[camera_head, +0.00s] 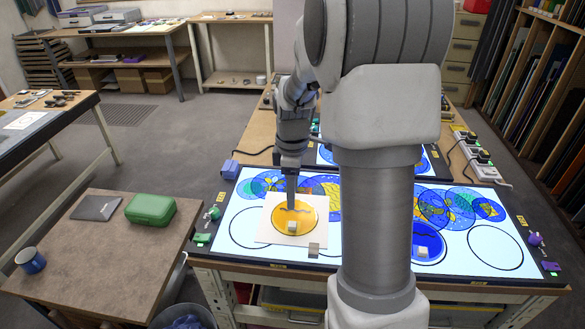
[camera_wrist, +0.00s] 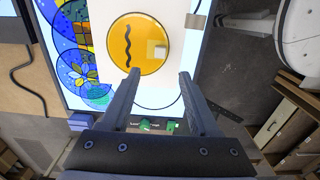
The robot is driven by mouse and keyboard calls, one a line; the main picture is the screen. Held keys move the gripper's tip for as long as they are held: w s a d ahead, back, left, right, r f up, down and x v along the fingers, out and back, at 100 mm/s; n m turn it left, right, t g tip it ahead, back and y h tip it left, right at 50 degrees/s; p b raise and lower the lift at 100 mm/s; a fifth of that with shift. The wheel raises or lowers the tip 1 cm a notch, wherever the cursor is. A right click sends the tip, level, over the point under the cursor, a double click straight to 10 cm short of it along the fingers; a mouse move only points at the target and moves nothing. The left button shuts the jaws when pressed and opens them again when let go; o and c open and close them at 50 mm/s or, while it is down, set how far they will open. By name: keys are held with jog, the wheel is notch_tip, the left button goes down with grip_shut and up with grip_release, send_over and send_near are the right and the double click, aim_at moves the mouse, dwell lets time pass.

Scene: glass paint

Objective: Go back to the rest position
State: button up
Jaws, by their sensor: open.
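My gripper (camera_wrist: 158,75) is open and empty in the wrist view, its two fingers apart above the lit panel. In the head view my gripper (camera_head: 291,203) points down over a yellow glass disc (camera_head: 281,220). The disc has a dark wavy line and lies on a white sheet (camera_head: 262,236) on the light panel (camera_head: 238,202). My arm hides the middle of the panel.
A grey block (camera_head: 314,249) lies by the sheet's edge. A blue disc (camera_head: 428,240) with a pale block is at right. A side table (camera_head: 100,255) at left holds a green box (camera_head: 150,209), a grey folder (camera_head: 96,207) and a blue mug (camera_head: 31,261). Racks stand at far right.

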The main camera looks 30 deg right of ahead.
notch_tip(320, 180, up, 7)
jog(key=s+a+r+m+t, duration=0.3)
jog(key=s+a+r+m, duration=0.3)
jog(key=s+a+r, duration=0.25)
jog(key=s+a+m+t, duration=0.2)
jog(key=s+a+m, duration=0.2)
jog(key=s, duration=0.6)
jog(key=shift+m+t, duration=0.3)
jog(key=shift+m, duration=0.3)
jog(key=shift+s+r, duration=0.1)
jog(key=shift+r, duration=0.05)
dwell(0.6)
